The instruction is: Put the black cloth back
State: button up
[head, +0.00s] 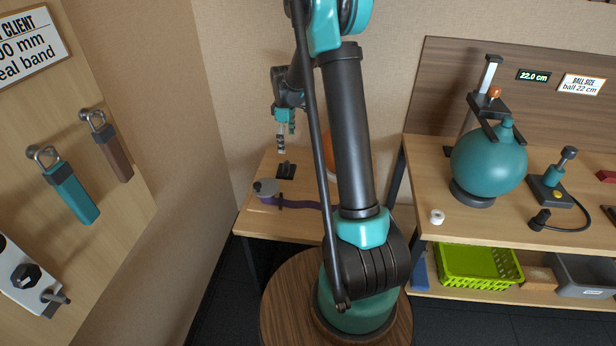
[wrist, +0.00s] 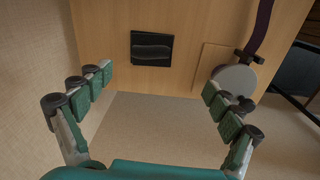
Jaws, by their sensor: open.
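The black cloth (head: 286,170) is a small dark folded piece lying flat on the low wooden table at the back. It also shows in the wrist view as a dark rectangle (wrist: 152,48), a little above and between the fingertips. My gripper (head: 282,146) hangs over the back of that table, above the cloth and apart from it. In the wrist view its two green-padded fingers (wrist: 158,82) are spread wide with nothing between them.
A round grey device (head: 267,187) with a purple strap (head: 302,204) lies on the table near the cloth. An orange ball (head: 333,150) is partly hidden behind my arm. A workbench (head: 440,190) with a teal ball (head: 488,165) stands at right. Walls close in behind and left.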

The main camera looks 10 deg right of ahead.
jog(key=s+d+r+m+t, duration=0.1)
jog(key=s+r+m, duration=0.2)
jog(key=s, duration=0.6)
jog(key=s+d+r+m+t, duration=0.1)
jog(key=s+d+r+m, duration=0.2)
jog(key=s, duration=0.6)
jog(key=s+f+m+t, duration=0.1)
jog(key=s+f+m, duration=0.2)
jog(key=s, duration=1.2)
jog(key=m, duration=0.3)
jog(key=shift+s+a+f+t, duration=0.15)
jog(key=shift+s+a+t, duration=0.1)
jog(key=shift+t, duration=0.15)
